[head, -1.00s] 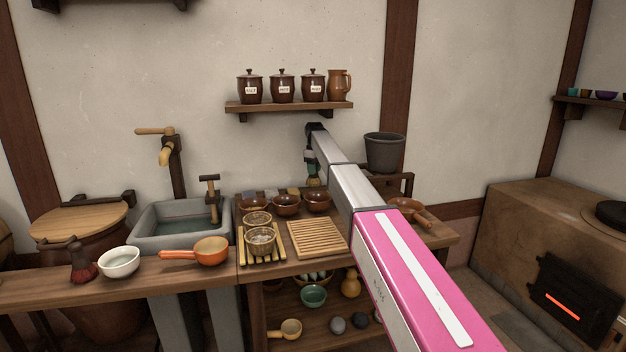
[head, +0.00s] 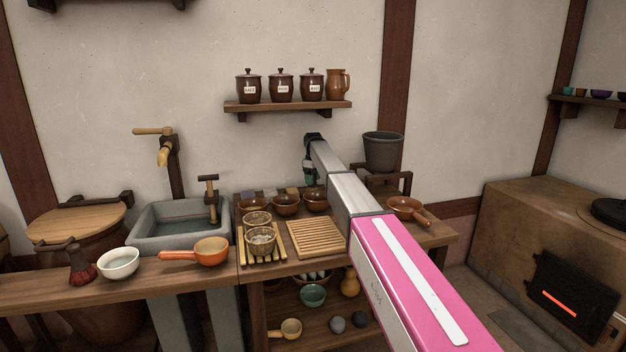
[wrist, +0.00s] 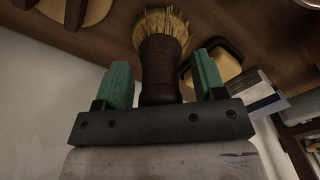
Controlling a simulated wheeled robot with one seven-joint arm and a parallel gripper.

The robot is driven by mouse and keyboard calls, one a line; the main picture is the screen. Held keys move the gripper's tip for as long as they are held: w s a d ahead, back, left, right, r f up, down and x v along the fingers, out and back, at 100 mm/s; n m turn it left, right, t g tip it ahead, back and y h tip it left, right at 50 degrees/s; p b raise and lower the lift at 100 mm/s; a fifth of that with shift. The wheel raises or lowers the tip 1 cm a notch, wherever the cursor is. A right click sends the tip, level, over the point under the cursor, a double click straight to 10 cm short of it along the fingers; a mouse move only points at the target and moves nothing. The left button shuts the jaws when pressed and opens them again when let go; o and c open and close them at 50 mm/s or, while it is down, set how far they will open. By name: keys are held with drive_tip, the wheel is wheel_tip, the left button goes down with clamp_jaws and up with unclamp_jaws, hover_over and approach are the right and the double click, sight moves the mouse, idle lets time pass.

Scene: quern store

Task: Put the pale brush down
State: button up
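The pale brush (wrist: 160,65), with straw-coloured bristles and a dark brown handle, shows in the wrist view with its bristles toward the wooden counter. My gripper (wrist: 162,62) has its two green fingers on either side of the handle, with a narrow gap on each side, so it is open around the brush. Whether the bristles rest on the wood is hard to tell. In the head view my gripper (head: 309,173) is at the back of the counter (head: 262,272), near the wall, and the brush is not clearly visible there.
Brown bowls (head: 286,204) stand just in front of my gripper, with a slatted board (head: 315,238) nearer. A grey bucket (head: 383,152) on a stand and a brown pan (head: 406,208) are to the right. A shelf (head: 290,107) with jars hangs above.

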drive_tip(key=shift+r, duration=3.9)
